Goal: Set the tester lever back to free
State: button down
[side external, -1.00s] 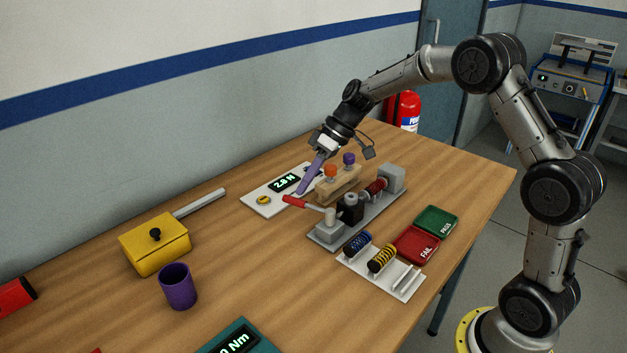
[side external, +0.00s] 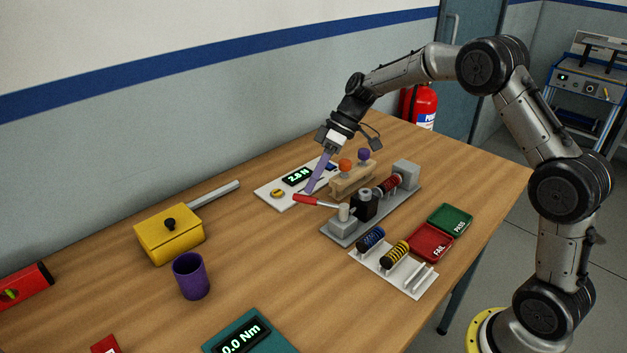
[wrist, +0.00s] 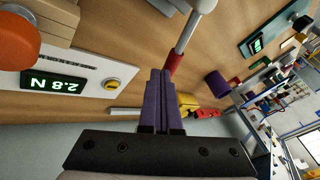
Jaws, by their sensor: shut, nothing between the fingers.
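The tester lever has a red grip (side external: 308,200) on a pale metal rod, and it points left from its post on the grey tester base (side external: 340,231). In the wrist view the red grip (wrist: 174,64) shows just past my fingertips, with the rod running up and away. My gripper (side external: 309,192) has long purple fingers pressed together, with nothing between them. It reaches down at a slant, its tips right by the red grip on the wall side. I cannot tell whether they touch it. A dark red coil (side external: 388,185) sits in the tester beside a black block (side external: 364,207).
A wooden stand (side external: 352,182) with orange and purple knobs is close to my fingers. A white panel reading 2.8 N (side external: 274,204) lies behind them. A coil rack (side external: 408,283), FAIL tray (side external: 431,243) and PASS tray (side external: 450,219) are in front.

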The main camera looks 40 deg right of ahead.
jog(key=w+d+f+v, duration=0.1)
jog(key=d+v, duration=0.1)
jog(key=v, duration=1)
jog(key=shift+w+d, duration=0.2)
